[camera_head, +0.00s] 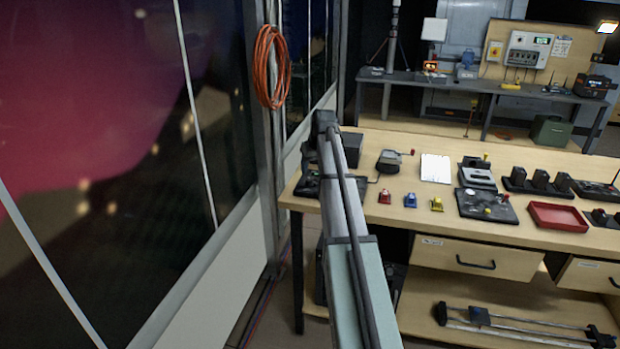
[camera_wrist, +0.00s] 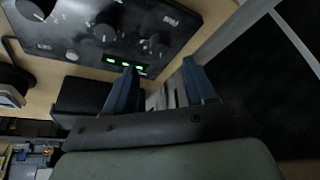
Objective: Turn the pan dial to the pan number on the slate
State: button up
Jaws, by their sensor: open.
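A dark control panel (camera_wrist: 75,28) with several round black knobs fills the upper left of the wrist view. Three small green lit displays (camera_wrist: 124,64) sit near its edge. I cannot tell which knob is the pan dial; one knob (camera_wrist: 104,33) lies near the middle. My gripper (camera_wrist: 158,68) is open, with blue fingers apart and nothing seen between them. Its fingertips are near the panel's display edge, off the knobs. In the head view the panel (camera_head: 308,186) shows at the bench's left end, partly hidden by my arm. I cannot make out the slate or its number.
The wooden bench (camera_head: 400,214) carries a white sheet (camera_head: 435,168), small red, blue and yellow items, a red tray (camera_head: 557,216) and other devices. A glass wall (camera_head: 120,150) stands close on the left. An orange cable coil (camera_head: 272,67) hangs beside it.

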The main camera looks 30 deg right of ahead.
aim_at(310, 179)
jog(key=x, duration=0.6)
jog(key=shift+w+f, duration=0.15)
jog(key=shift+f, duration=0.2)
jog(key=shift+c, duration=0.4)
grip_shut()
jog(key=shift+n, duration=0.3)
jog(key=shift+d+n+y, duration=0.1)
jog(key=shift+n+y, duration=0.5)
jog(key=shift+n, duration=0.75)
jog(key=shift+d+n+y, duration=0.1)
jog(key=shift+n+y, duration=0.5)
jog(key=shift+n, duration=0.75)
jog(key=shift+g, duration=0.3)
